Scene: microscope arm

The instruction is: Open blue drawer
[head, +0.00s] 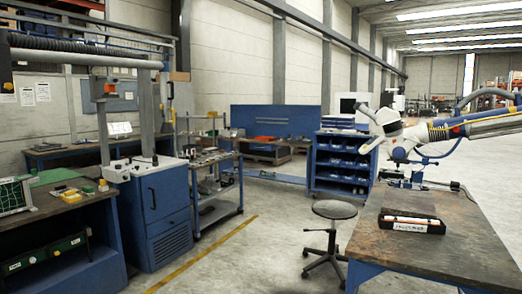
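No thing in the head view is plainly a separate blue drawer. A blue cabinet (165,222) with a dark vertical handle on its front stands left of centre, and its front looks closed. A blue rack (313,165) with several rows of blue bins stands farther back, right of centre. The blue workbench (105,240) at the left has an open lower space with a dark green case (45,252) in it. Neither of my grippers is in view.
A round black stool (334,210) stands on the floor by a brown-topped table (450,247) at the right. A black tray (411,223) lies on that table, below a white jointed microscope arm (400,133). The middle floor is clear.

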